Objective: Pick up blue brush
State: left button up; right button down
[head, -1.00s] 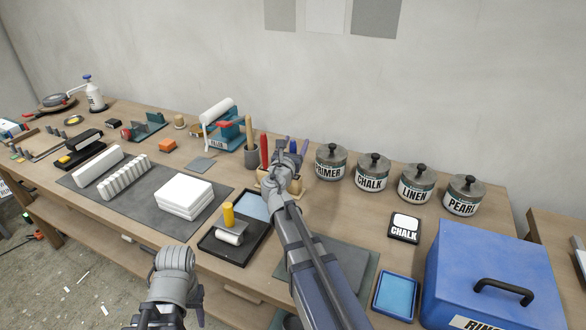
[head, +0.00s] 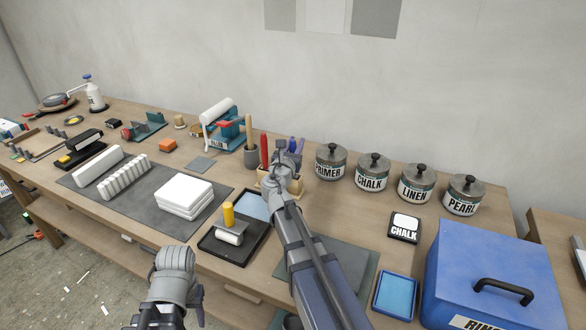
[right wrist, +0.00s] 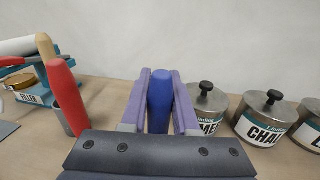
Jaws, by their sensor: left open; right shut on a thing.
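The blue brush (right wrist: 160,98) stands upright with its rounded blue handle between the purple fingers of my right gripper (right wrist: 160,100). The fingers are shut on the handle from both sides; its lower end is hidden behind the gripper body. In the head view the right gripper (head: 291,146) is over the tan brush holder (head: 301,196), mostly covered by my own wrist. I cannot tell whether the brush is clear of the holder. My left gripper (head: 166,312) is low at the bottom edge, open, away from the brush, with its fingertips hardly visible.
A red handle (right wrist: 63,98) stands just left of the right gripper. Lidded jars, including the primer jar (head: 331,161) and chalk jar (head: 372,172), stand close on the right. A blue box (head: 490,265) fills the right front. The wall rises behind the bench.

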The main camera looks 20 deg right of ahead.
jog(key=shift+r, duration=0.15)
notch_tip(320, 180, up, 10)
jog(key=p, duration=1)
